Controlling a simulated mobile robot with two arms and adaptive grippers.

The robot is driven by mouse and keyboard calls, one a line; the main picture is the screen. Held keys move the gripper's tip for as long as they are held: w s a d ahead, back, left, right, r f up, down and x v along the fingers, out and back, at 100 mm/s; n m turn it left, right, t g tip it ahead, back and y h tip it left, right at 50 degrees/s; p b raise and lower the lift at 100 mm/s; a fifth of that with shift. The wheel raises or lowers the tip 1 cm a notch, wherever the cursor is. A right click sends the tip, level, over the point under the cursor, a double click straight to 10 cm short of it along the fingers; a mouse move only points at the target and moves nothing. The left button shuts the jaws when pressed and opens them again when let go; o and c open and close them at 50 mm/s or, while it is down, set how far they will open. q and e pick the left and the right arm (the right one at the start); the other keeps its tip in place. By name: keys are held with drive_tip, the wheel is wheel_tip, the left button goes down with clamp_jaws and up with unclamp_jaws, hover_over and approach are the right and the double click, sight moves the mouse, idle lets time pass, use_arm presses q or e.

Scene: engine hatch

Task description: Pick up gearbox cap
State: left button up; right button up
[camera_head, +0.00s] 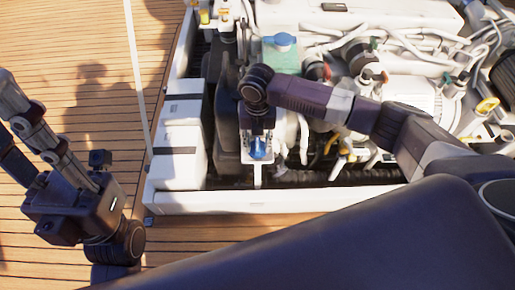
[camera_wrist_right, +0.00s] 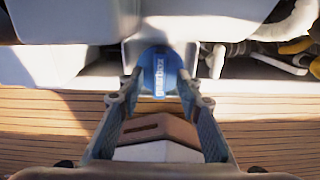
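The gearbox cap (camera_wrist_right: 160,72) is a round blue cap with a white "gearbox" label, close ahead in the right wrist view. In the head view the blue cap (camera_head: 258,148) shows low on the engine's near left side, just below my right gripper (camera_head: 258,130). In the right wrist view the fingertips of my right gripper (camera_wrist_right: 160,80) flank the cap on its left and right. They are very close to its sides; whether they touch it cannot be told. My left gripper (camera_head: 12,118) is at the far left over the deck, fingers apart and empty.
The white hatch frame (camera_head: 275,202) runs along the near edge. White boxes (camera_head: 180,145) stand left of the cap. Hoses and engine parts crowd the right. Another blue cap (camera_head: 283,40) sits on a greenish tank (camera_head: 283,58) farther back. The wooden deck (camera_head: 85,50) at left is clear.

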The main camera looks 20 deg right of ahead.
drive_tip(key=shift+c, duration=0.2)
clamp_jaws()
drive_tip(key=shift+r, duration=0.15)
